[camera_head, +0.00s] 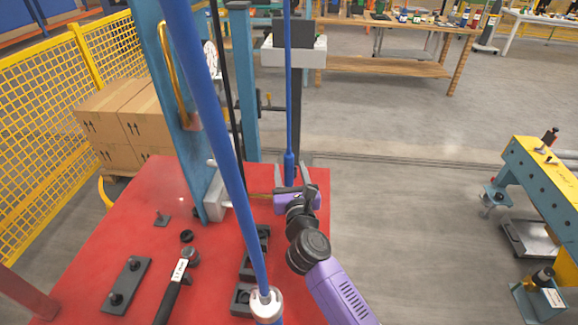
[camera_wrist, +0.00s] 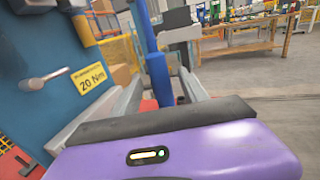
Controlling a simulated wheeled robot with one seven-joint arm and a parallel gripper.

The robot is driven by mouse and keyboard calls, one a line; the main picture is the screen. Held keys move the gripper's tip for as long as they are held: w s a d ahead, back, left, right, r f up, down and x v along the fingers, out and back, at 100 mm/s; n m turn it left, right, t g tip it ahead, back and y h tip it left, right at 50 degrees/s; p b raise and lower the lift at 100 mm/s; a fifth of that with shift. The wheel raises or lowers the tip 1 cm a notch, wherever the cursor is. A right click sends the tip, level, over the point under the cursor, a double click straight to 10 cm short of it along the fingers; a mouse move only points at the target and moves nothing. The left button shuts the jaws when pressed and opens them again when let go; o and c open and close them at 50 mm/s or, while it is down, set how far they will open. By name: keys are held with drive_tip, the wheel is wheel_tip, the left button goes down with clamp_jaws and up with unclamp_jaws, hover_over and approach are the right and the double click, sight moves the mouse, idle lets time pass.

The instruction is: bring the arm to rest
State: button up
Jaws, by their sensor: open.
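My gripper (camera_head: 293,174) is above the right part of the red table (camera_head: 110,240), at the end of my purple and black arm. In the wrist view its two grey fingers (camera_wrist: 158,100) stand apart on either side of a blue rod (camera_wrist: 157,70). The blue rod (camera_head: 289,90) hangs down to the gripper in the head view. I cannot tell whether the fingers touch it. The jaws are open.
A blue post (camera_head: 175,110) stands close left of the gripper; its panel carries a "20 Nm" label (camera_wrist: 89,77). A black-handled tool (camera_head: 178,285) and dark blocks (camera_head: 127,284) lie on the table. Boxes (camera_head: 125,120) stand behind.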

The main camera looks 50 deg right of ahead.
drive_tip(key=v, duration=0.5)
drive_tip(key=shift+s+a, duration=0.1)
drive_tip(key=s+a+r+n+t+y, duration=0.2)
drive_tip(key=s+a+r+n+t, duration=0.45)
drive_tip(key=n, duration=1.35)
drive_tip(key=s+a+f+n+g+y, duration=0.2)
drive_tip(key=s+a+n+y, duration=0.1)
drive_tip(key=s+n, duration=0.4)
drive_tip(key=s+a+f+n+g+y, duration=0.1)
drive_tip(key=s+a+n+g+y, duration=0.1)
drive_tip(key=s+a+n, duration=0.4)
drive_tip(key=s+a+f+n+g+y, duration=0.2)
drive_tip(key=s+a+n+y, duration=0.1)
drive_tip(key=s+n, duration=0.7)
drive_tip(key=s+a, duration=0.1)
drive_tip(key=s, duration=0.3)
drive_tip(key=shift+s+a+f+y, duration=0.3)
drive_tip(key=shift+a+f+y, duration=0.05)
drive_tip(key=shift+a+y, duration=0.05)
